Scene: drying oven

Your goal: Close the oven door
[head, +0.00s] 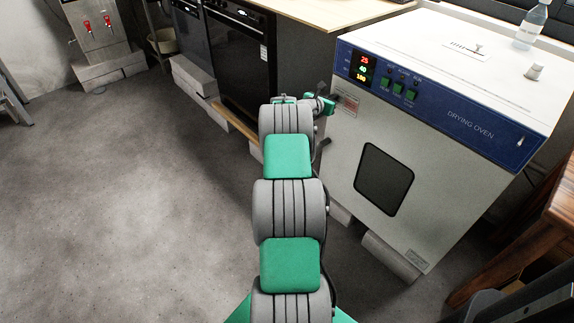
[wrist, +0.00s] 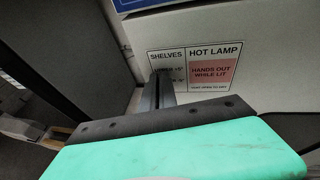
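The drying oven is a white box with a blue panel (head: 440,107) across its upper front. Its white door (head: 440,180) has a dark window (head: 384,180) and looks about flush with the front; no clear gap shows, but my arm hides part of its left edge. My gripper (wrist: 166,75) shows in the wrist view as two dark fingers close together, shut with nothing between them. The fingertips are in front of a SHELVES / HOT LAMP label (wrist: 195,65) on the white oven front. I cannot tell whether they touch it.
A dark-fronted appliance (head: 240,65) stands under a wooden counter (head: 330,10) left of the oven. A clear bottle (head: 531,26) stands on the oven top. Wooden furniture (head: 520,250) is close on the right. The grey floor (head: 130,200) at left is open.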

